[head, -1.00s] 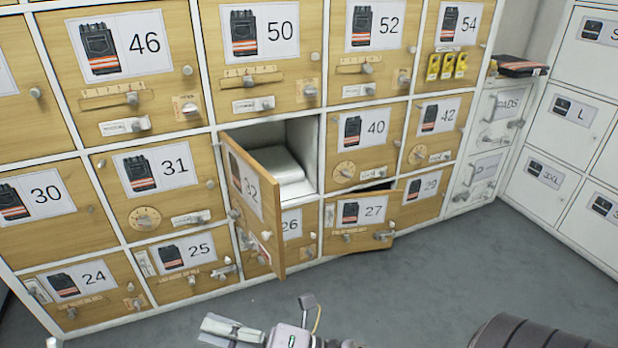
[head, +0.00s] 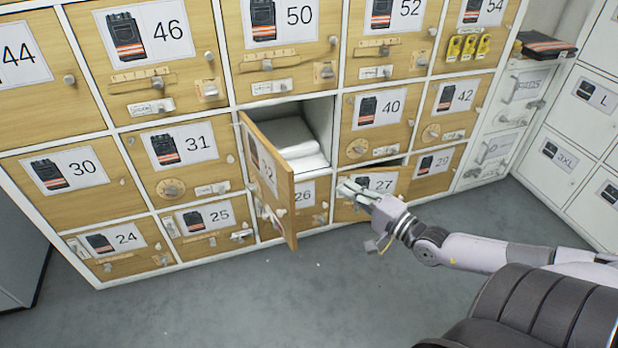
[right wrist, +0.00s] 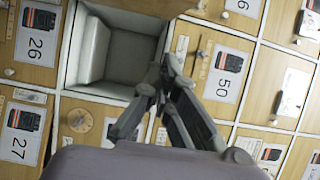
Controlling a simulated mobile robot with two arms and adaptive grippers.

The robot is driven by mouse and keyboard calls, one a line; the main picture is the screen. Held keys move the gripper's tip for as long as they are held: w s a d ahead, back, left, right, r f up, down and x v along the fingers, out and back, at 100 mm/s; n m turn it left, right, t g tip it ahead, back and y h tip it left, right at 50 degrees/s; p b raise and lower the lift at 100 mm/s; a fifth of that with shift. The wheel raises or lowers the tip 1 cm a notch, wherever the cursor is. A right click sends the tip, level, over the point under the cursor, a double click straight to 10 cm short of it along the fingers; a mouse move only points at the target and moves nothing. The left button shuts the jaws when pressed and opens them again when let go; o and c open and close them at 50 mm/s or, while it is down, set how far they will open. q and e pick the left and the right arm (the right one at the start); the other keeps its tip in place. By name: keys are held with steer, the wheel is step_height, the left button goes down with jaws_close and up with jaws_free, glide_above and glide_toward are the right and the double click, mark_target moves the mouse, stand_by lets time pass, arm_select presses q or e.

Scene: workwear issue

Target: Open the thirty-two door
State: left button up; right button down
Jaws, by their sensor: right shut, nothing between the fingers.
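The thirty-two door (head: 263,160) is a wooden panel hinged at its left. It stands swung well out from the locker front, its number seen at a slant. The compartment behind it shows a white folded stack (head: 298,140). My right gripper (head: 345,188) is shut and empty, to the right of the door's free edge and apart from it in the picture, in front of door 27. In the right wrist view its fingers (right wrist: 163,75) overlap the edge of the open compartment (right wrist: 130,65). My left gripper is not in view.
Door 27 (head: 372,205) below stands slightly ajar, with a dark gap at its top. Closed numbered doors such as 31 (head: 185,160) and 40 (head: 377,125) surround the opening. White lockers (head: 560,155) stand at the right. The grey floor (head: 230,300) in front is clear.

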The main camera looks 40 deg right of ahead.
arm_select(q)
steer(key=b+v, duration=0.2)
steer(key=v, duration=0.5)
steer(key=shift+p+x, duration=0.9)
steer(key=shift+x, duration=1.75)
arm_select(e)
steer(key=w+a, duration=0.5)
steer(key=w, duration=0.4)
steer(key=shift+a, duration=0.3)
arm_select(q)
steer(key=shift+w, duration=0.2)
